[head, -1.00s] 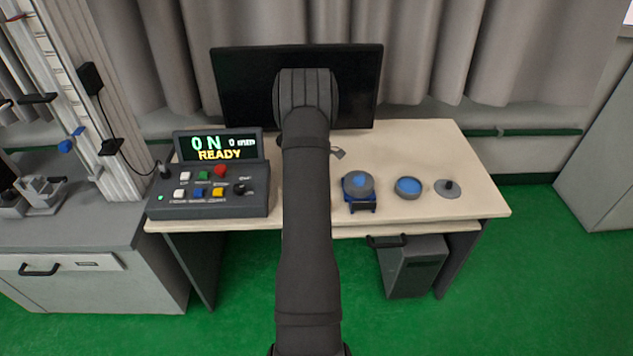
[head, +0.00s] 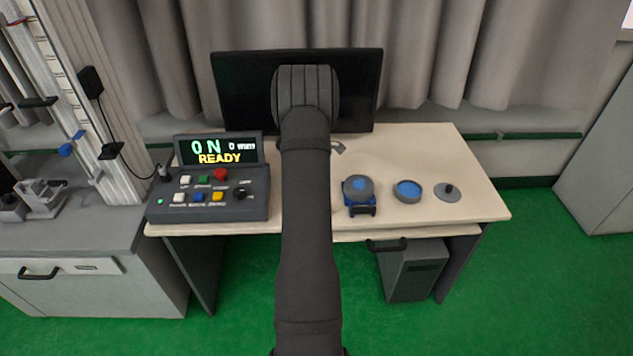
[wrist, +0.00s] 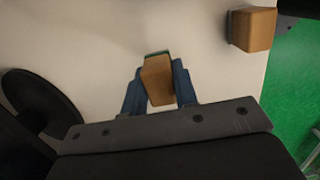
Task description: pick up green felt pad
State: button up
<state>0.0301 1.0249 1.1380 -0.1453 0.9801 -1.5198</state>
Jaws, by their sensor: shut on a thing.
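The green felt pad (wrist: 158,84) shows in the wrist view as a small tan block with a thin dark green edge along its far end. My gripper (wrist: 157,69) is shut on it, with one blue finger on each side. The pale tabletop lies behind it; I cannot tell whether the pad touches the table. In the head view my arm hides the pad and most of the gripper.
Another tan block (wrist: 252,30) sits near the table edge in the wrist view. In the head view a control box (head: 207,205) stands left, a monitor (head: 232,90) behind, and a blue stand (head: 360,206), blue-topped disc (head: 408,191) and grey disc (head: 448,192) right.

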jog(key=s+d+r, duration=0.6)
jog(key=d+r, duration=0.1)
jog(key=d, duration=0.2)
jog(key=shift+s+d+r, duration=0.3)
jog(key=shift+s+d, duration=0.05)
